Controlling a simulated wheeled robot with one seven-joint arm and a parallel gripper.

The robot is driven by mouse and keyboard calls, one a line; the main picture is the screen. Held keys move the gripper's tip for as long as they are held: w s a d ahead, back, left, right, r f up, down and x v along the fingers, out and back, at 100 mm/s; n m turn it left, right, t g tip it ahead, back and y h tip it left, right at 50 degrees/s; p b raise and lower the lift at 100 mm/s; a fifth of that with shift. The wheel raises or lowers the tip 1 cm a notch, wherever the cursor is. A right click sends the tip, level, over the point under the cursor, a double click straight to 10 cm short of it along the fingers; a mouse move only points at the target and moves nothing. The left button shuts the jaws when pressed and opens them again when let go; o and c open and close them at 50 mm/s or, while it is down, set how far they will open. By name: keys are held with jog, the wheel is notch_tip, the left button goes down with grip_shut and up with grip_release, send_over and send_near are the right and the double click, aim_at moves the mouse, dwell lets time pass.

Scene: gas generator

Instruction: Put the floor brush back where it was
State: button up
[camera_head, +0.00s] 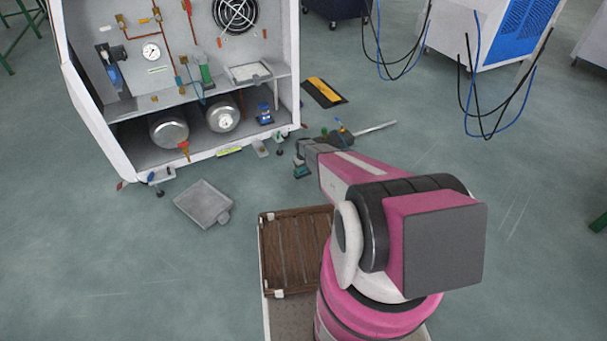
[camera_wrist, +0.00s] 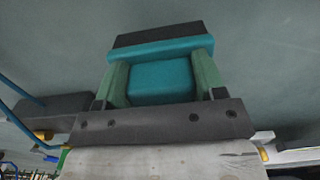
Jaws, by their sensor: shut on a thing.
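The floor brush is a teal block with a dark bristle strip, and it fills the upper middle of the wrist view (camera_wrist: 160,48). My gripper (camera_wrist: 162,82) is shut on it, with one green finger on each side of the teal block. In the head view my gripper (camera_head: 301,162) is low over the floor, right of the open cabinet's front corner. The brush (camera_head: 302,173) shows small below it there. I cannot tell whether the brush touches the floor. My arm hides part of the floor behind it.
A grey dustpan (camera_head: 203,204) lies on the floor to the left. The open white cabinet (camera_head: 186,161) with gauges and tanks stands behind. A dark item with a light rod (camera_head: 374,127) lies right of my gripper. A black and yellow ramp (camera_head: 324,92) is farther back.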

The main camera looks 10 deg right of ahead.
aim_at(304, 170)
jog(key=shift+w+d+f, duration=0.15)
jog(key=shift+d+f, duration=0.1)
jog(key=shift+f, duration=1.85)
jog(key=shift+f, duration=0.15)
jog(key=o, duration=0.9)
